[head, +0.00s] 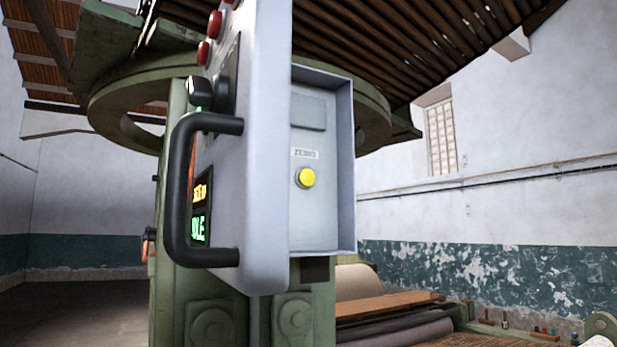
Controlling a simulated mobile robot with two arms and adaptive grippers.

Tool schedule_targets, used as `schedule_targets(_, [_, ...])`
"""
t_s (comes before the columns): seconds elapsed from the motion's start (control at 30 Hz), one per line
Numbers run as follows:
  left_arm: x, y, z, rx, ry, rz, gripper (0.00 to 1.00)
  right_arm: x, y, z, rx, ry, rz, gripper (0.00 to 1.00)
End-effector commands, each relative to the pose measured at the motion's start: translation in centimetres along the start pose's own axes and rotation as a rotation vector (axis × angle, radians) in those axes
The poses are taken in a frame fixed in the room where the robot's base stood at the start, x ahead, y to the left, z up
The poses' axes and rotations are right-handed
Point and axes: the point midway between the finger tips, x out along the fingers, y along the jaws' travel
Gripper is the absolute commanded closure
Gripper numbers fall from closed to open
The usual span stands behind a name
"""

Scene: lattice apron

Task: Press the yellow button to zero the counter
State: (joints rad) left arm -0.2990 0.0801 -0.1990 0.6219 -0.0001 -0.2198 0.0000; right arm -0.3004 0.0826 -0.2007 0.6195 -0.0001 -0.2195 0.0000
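The yellow button (307,178) is a round dome in a dark ring on the light grey side panel of a control box (266,150). A small label (305,154), which seems to read "ZEROS", sits just above it. A darker grey rectangle (308,113) is above the label; I cannot read anything on it. The panel is recessed behind a projecting metal rim (346,160) on its top, right and bottom. Nothing covers the button. Neither of my grippers is in view.
A black handle (178,190) projects at the box's left, by lit displays (200,210), a black knob (198,88) and red buttons (214,24). A green machine frame (170,290) stands behind. Rollers and planks lie at lower right. Space right of the box looks open.

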Motion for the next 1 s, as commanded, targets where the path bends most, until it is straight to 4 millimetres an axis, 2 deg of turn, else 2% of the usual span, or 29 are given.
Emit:
schedule_targets(0.03, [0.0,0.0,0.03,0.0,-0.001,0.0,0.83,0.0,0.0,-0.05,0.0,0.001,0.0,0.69])
schedule_targets(0.4, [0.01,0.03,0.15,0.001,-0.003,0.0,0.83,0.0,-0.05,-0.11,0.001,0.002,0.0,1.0])
schedule_targets(1.0, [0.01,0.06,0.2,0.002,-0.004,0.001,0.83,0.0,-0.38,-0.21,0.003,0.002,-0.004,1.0])
